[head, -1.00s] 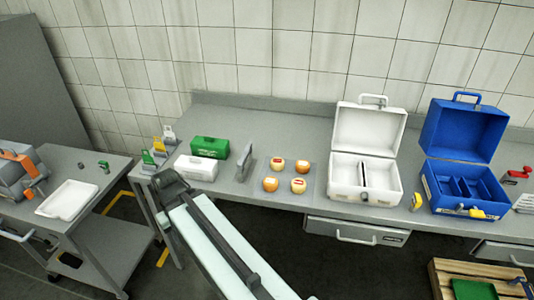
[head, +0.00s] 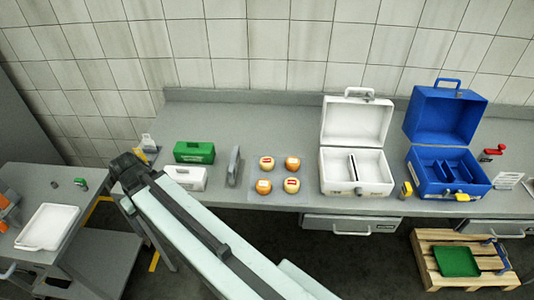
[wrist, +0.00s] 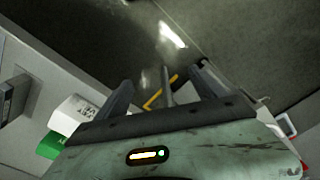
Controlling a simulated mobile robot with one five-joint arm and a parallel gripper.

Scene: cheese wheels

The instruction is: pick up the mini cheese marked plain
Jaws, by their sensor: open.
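Several small round mini cheeses stand in a two-by-two group on a pale square mat on the bench: back left (head: 267,163), back right (head: 292,164), front left (head: 263,187) and front right (head: 291,185). They are cream to orange with small red or orange labels. The lettering is too small to read, so I cannot tell which is plain. My gripper (wrist: 165,92) is open and empty in the wrist view, over dark floor beside the bench. In the head view my arm reaches to the bench's left end, well left of the cheeses; its fingers are hidden there.
Left of the cheeses are a grey upright block (head: 234,166), a green box (head: 194,152) and a white box (head: 186,177). An open white case (head: 357,186) and an open blue case (head: 447,186) stand right. A trolley with a white tray (head: 47,228) is far left.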

